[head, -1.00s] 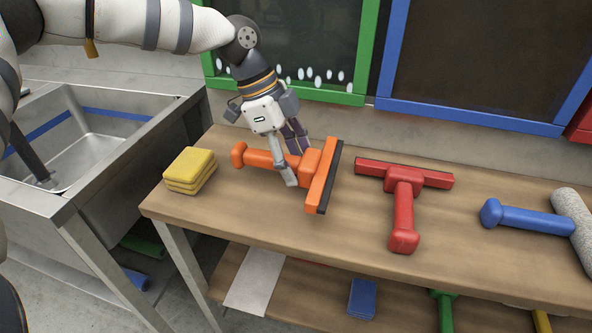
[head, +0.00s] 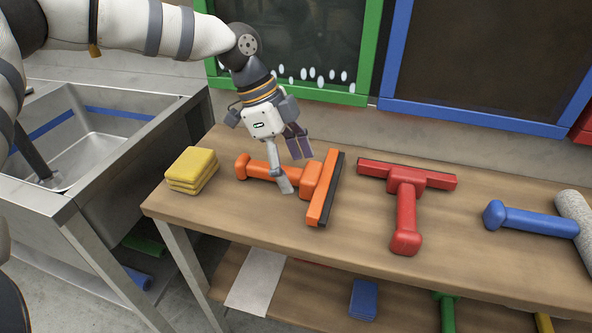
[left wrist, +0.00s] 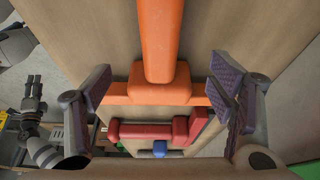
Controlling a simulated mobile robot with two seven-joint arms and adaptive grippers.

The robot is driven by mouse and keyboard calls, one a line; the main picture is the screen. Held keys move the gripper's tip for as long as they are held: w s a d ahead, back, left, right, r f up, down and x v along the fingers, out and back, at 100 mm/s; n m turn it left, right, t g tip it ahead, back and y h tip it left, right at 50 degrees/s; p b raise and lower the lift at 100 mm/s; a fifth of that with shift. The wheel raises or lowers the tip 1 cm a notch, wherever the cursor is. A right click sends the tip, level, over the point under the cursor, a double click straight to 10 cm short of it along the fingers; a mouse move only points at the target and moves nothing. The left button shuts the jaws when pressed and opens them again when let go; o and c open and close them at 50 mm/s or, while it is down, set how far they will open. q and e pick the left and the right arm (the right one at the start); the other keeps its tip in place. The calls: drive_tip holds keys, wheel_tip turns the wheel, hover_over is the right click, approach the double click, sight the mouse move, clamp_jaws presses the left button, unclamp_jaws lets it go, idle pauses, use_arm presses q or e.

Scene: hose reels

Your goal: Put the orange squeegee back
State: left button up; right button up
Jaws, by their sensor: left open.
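The orange squeegee (head: 311,182) lies on the wooden bench, its handle to the left and its dark-edged head to the right. My left gripper (head: 292,167) is just above the handle, with one finger on its near side and the other beyond it. In the left wrist view the orange squeegee (left wrist: 160,85) shows between the widely spread fingers of the left gripper (left wrist: 163,92), with gaps beside the handle. What seems to be my right gripper (left wrist: 33,92) shows small at the left of the left wrist view; its jaw opening is unclear.
Yellow sponges (head: 191,170) are stacked left of the orange squeegee. A red squeegee (head: 406,200) and a blue-handled roller (head: 530,219) lie to the right on the bench (head: 340,240). A metal sink (head: 95,160) stands left. Framed panes stand behind.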

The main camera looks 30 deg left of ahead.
use_arm(q)
drive_tip(key=w+v, duration=0.1)
drive_tip(key=v, duration=0.9)
drive_tip(key=shift+s+r+p, duration=0.3)
drive_tip(key=shift+s+p, duration=0.15)
drive_tip(key=shift+s, duration=0.05)
